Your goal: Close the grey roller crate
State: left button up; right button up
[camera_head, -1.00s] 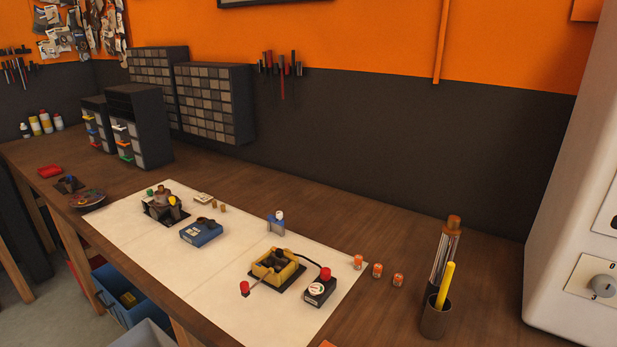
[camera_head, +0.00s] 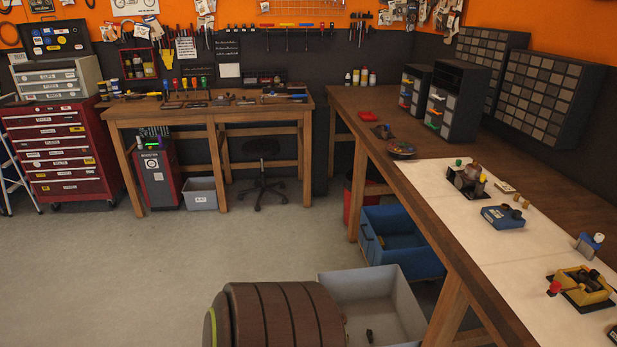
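A grey crate (camera_head: 408,306) stands on the floor at the front of the right workbench, in the lower middle of the head view. Its top is open and I see into it. A few small dark items lie on its floor. A brown, ribbed, rounded thing (camera_head: 268,312) with a green edge stands at its left and hides part of its near left side. I cannot tell whether the two are joined. Neither of my grippers is in view.
An open blue crate (camera_head: 400,225) stands behind the grey one, under the workbench (camera_head: 420,205). A smaller grey bin (camera_head: 200,195) and a black stool (camera_head: 263,150) are by the far bench. A red tool cabinet (camera_head: 60,155) stands left. The grey floor (camera_head: 150,265) is clear at left.

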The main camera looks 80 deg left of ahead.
aim_at(380, 300)
jog(key=k+u, duration=0.1)
jog(key=u, duration=2.2)
